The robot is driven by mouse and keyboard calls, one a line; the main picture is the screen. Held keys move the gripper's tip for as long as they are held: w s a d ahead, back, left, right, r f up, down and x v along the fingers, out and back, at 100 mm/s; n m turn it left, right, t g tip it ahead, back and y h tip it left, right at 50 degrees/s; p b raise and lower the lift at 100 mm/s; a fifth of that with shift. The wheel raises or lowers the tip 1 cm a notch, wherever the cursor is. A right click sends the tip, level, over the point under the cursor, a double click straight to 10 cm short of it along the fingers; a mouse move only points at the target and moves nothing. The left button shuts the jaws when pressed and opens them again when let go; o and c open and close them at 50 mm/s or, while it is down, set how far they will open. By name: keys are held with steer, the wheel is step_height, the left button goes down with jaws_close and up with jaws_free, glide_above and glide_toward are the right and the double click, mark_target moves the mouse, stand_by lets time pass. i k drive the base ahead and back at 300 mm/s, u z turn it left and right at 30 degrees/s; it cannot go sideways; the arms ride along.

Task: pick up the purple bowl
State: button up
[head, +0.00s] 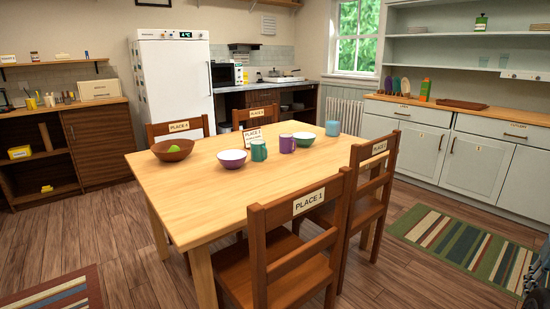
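The purple bowl (232,159) stands upright on the wooden table (190,201), left of a green mug (259,151). Its white inside shows and looks empty. A dark mechanical part of mine is cut off at the lower right edge of the head view, far from the bowl. I cannot make out fingertips there, so I cannot tell whether my gripper is open or shut.
The table also holds a brown bowl (172,150) with green fruit, a purple mug (287,144), a green bowl (304,140), a blue cup (332,128) and a sign (253,136). Chairs, including the PLACE 1 chair (308,202), surround it. Floor at right holds a striped rug (460,243).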

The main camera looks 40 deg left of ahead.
mark_target(233, 161)
steer(key=z, duration=0.85)
steer(key=k, duration=2.4)
steer(key=u, duration=2.05)
steer(key=i, duration=1)
steer(key=z, duration=0.1)
